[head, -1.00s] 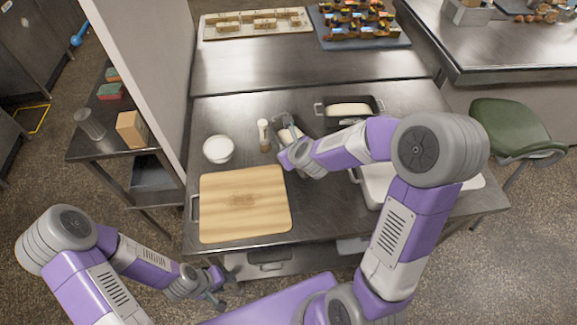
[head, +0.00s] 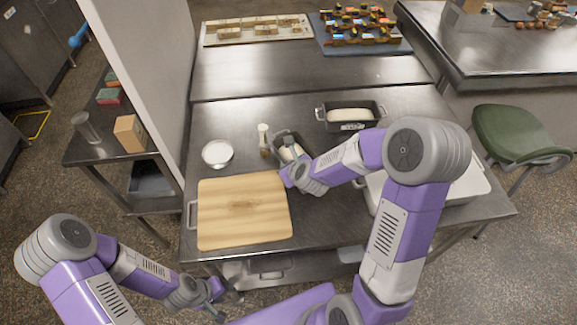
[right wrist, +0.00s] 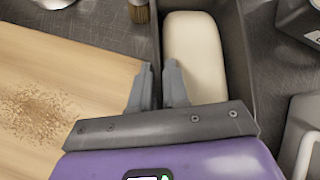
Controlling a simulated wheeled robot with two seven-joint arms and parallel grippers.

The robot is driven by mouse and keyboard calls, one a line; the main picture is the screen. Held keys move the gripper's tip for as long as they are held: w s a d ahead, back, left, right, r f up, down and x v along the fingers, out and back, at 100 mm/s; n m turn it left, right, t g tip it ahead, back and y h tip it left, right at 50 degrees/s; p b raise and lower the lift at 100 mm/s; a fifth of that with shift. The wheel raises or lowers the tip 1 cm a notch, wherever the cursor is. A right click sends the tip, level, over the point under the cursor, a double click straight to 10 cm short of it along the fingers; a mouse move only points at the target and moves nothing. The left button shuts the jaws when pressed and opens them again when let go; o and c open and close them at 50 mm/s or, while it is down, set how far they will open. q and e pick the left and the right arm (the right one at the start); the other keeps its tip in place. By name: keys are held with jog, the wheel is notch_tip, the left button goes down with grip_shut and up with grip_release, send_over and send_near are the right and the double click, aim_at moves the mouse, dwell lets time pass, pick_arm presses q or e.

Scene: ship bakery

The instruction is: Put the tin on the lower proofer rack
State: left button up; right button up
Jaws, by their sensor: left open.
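A dark loaf tin (head: 279,138) with pale dough in it is on the steel table, behind the wooden board; its front is hidden by my right gripper. In the right wrist view the tin (right wrist: 238,60) lies beyond the fingers. My right gripper (right wrist: 158,80) has its fingers close together on either side of the tin's left wall and looks shut on it. Whether the tin is lifted is unclear. My left gripper (head: 221,296) is open and empty, low in front of the table. I cannot make out a proofer rack with certainty.
A second dough-filled tin (head: 375,123) stands behind my right arm. A white tray (head: 470,187) is at right. A partition (head: 140,60) and side shelf (head: 95,150) bound the left.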

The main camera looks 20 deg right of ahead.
jog(key=shift+o, duration=1.4)
jog(key=shift+r, duration=0.1)
